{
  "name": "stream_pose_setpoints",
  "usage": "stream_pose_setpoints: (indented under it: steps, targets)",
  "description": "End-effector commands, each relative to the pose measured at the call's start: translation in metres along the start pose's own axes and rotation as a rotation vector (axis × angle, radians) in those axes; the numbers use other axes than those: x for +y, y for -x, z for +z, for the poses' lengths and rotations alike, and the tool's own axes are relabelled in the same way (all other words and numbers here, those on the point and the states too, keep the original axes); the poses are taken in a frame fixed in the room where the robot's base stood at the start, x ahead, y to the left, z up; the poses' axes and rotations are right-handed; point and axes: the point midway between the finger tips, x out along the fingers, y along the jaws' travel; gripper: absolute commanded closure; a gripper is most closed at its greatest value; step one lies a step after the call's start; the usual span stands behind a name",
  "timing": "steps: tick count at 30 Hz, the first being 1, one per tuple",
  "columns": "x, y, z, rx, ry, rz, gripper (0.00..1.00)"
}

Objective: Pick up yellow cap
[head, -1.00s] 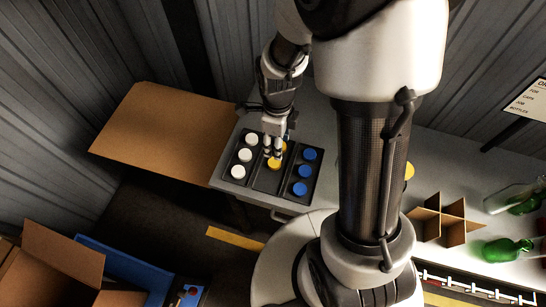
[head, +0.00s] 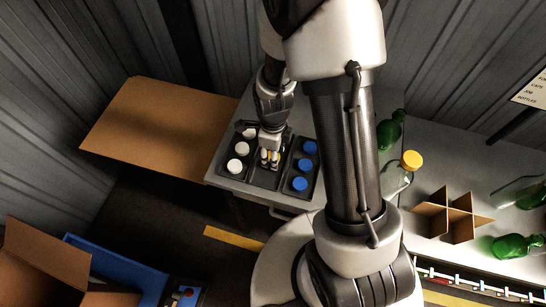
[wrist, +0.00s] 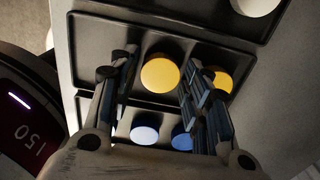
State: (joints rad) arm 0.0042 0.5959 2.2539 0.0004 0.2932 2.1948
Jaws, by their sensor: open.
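A round yellow cap (wrist: 160,74) lies in the middle section of a dark tray (wrist: 90,45) in the wrist view. A second yellow cap (wrist: 217,80) lies to its right, partly behind the right finger. My gripper (wrist: 157,68) is open, with the first cap showing between its fingers. Whether the fingers are level with the cap I cannot tell. In the head view my gripper (head: 269,161) is over the tray's middle section and hides most of the yellow caps there.
White caps (head: 234,165) lie in the tray's left section and blue caps (head: 305,165) in its right. A flat brown board (head: 150,125) is at left.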

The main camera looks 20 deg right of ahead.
Motion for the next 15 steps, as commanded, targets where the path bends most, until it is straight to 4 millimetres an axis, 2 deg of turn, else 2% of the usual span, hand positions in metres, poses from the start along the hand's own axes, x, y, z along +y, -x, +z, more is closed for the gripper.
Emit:
stream_pose_setpoints:
  steps: [3, 13, 15]
  targets:
    - [-0.0004, 0.0015, 0.0002, -0.001, 0.0, -0.001, 0.56]
    - [-0.0004, 0.0017, 0.0002, -0.001, 0.0, -0.001, 0.78]
    - [-0.0004, 0.0017, 0.0002, -0.001, 0.0, -0.001, 0.78]
